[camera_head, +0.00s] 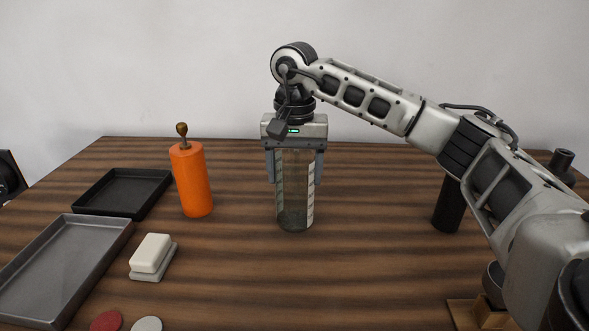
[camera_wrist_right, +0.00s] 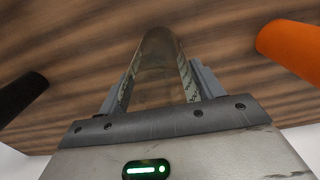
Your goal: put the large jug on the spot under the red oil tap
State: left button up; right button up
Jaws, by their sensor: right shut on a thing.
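A tall clear, greenish jug (camera_head: 295,210) with pale scale marks stands upright near the middle of the table. My right gripper (camera_head: 295,180) is shut on its upper part from above, one finger on each side. I cannot tell whether its base touches the table. The jug (camera_wrist_right: 158,60) also shows between the fingers in the right wrist view. I see no red oil tap for certain. A flat red disc (camera_head: 106,321) lies at the front left edge of the view, beside a pale disc (camera_head: 146,324). My left gripper is not in view.
An orange bottle (camera_head: 191,180) with a brass-coloured top stands left of the jug. A black tray (camera_head: 104,209), a grey tray (camera_head: 118,239) and a white block (camera_head: 151,253) lie further left. A black cylinder (camera_head: 448,207) stands right, partly behind my arm. The table (camera_head: 370,270) before the jug is clear.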

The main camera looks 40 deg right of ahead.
jog(key=o, duration=1.2)
